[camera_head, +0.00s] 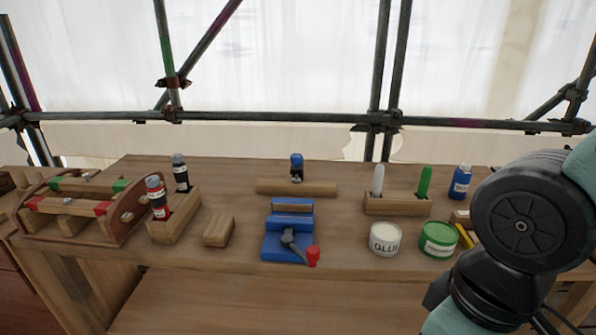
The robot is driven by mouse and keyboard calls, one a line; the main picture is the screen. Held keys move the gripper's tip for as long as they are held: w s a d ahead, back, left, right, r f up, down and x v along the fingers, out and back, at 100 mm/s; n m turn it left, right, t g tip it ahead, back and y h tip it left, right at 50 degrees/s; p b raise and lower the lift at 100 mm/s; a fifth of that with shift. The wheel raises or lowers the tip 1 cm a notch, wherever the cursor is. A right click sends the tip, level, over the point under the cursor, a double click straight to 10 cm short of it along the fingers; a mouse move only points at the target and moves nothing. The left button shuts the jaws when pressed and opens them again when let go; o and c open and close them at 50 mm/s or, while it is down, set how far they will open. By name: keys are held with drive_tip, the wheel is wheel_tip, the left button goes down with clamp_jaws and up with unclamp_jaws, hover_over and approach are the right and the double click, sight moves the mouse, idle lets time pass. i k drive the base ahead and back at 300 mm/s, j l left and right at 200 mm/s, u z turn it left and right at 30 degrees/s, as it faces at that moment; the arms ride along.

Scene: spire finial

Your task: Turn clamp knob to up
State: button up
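A blue clamp (272,243) sits at the middle front of the wooden bench. Its dark grey lever (290,242) runs from a hub on the clamp's front toward the lower right. A red knob (313,257) is on the lever's end, at the clamp's lower right corner. A smaller blue fitting with a dark stem (297,166) stands on a wooden bar behind the clamp. My arm fills the right side of the picture, apart from the clamp. My gripper is not in view.
A wooden block (219,231) lies left of the clamp. A white glue tub (384,240) and a green tin (438,240) stand to its right. A bottle holder (172,218) and a marker holder (396,206) flank it. Scaffold poles (300,117) cross behind the bench.

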sight(296, 159)
drive_tip(key=i+u, duration=0.2)
drive_tip(key=i+l+u, duration=0.2)
drive_tip(key=i, duration=0.2)
drive_tip(key=u, duration=1.25)
